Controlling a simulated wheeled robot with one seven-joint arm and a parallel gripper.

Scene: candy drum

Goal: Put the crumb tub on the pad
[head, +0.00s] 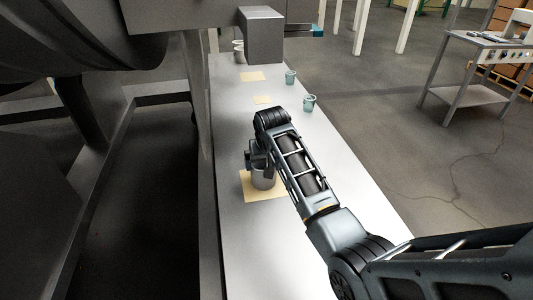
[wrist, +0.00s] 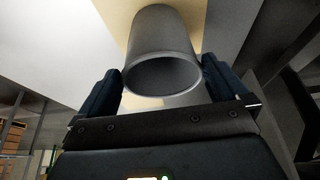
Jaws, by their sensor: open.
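The grey crumb tub (head: 263,179) stands upright on the pale yellow pad (head: 250,194) on the counter in the head view. My gripper (head: 259,160) is over the tub and partly hides it. In the wrist view the tub (wrist: 162,50) shows its open mouth between my two spread fingers, with the pad (wrist: 118,12) behind it.
Further along the counter (head: 330,185) are two more yellow pads (head: 252,76) (head: 263,100) and two teal cups (head: 309,104) (head: 290,77). A light container (head: 239,50) stands at the far end. A large dark drum (head: 90,35) is at left. The counter's near part is clear.

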